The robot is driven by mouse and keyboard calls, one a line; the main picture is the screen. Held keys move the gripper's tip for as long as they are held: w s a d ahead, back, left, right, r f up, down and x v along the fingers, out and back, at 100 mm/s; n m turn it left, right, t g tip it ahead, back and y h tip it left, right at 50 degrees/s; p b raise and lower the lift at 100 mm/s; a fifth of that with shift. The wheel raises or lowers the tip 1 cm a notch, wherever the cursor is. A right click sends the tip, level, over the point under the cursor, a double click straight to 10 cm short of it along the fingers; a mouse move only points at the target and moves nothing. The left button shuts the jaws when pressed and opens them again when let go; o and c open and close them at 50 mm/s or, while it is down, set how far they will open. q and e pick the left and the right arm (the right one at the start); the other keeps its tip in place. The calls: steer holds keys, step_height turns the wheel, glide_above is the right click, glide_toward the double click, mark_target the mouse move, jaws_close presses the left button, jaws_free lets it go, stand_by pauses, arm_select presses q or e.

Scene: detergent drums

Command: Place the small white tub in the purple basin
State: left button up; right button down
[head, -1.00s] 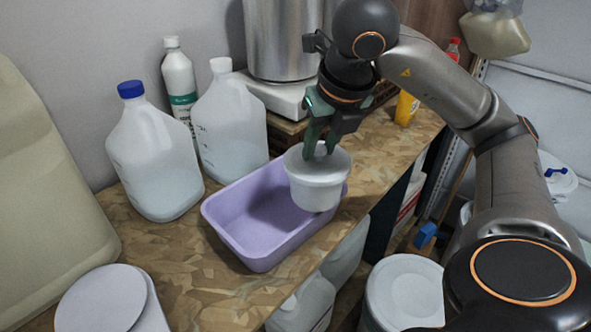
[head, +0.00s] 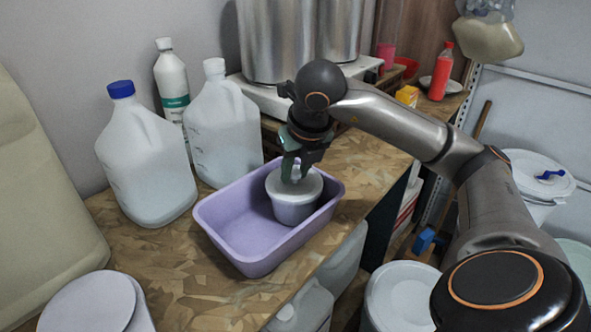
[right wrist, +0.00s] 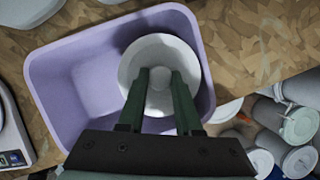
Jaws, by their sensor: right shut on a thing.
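The small white tub (head: 293,204) has a pale lid with a knob and is upright inside the purple basin (head: 225,234), towards its right end. My right gripper (head: 293,174) comes down from above and is shut on the tub's lid knob. The right wrist view shows the tub (right wrist: 146,56) within the walls of the basin (right wrist: 75,95), with the green fingers of my right gripper (right wrist: 160,82) on either side of the knob. I cannot tell for certain whether the tub's base touches the basin floor. My left gripper is not in view.
A blue-capped jug (head: 147,165), a white-capped jug (head: 223,130) and a bottle (head: 172,84) stand behind the basin on the wooden counter (head: 175,262). A steel drum (head: 275,40) stands behind. White drums (head: 398,295) stand below the counter's right edge.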

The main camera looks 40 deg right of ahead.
steer(key=shift+f, duration=0.2)
steer(key=c, duration=0.6)
jaws_free()
steer(key=shift+r, duration=0.15)
steer(key=shift+r, duration=0.25)
steer(key=p+v, duration=0.1)
steer(key=v, duration=0.5)
steer(key=shift+s+r, duration=0.1)
steer(key=shift+r, duration=0.3)
steer(key=p+v, duration=0.3)
steer(key=v, duration=0.2)
steer(key=shift+s+a+f, duration=0.1)
steer(key=shift+s, duration=0.05)
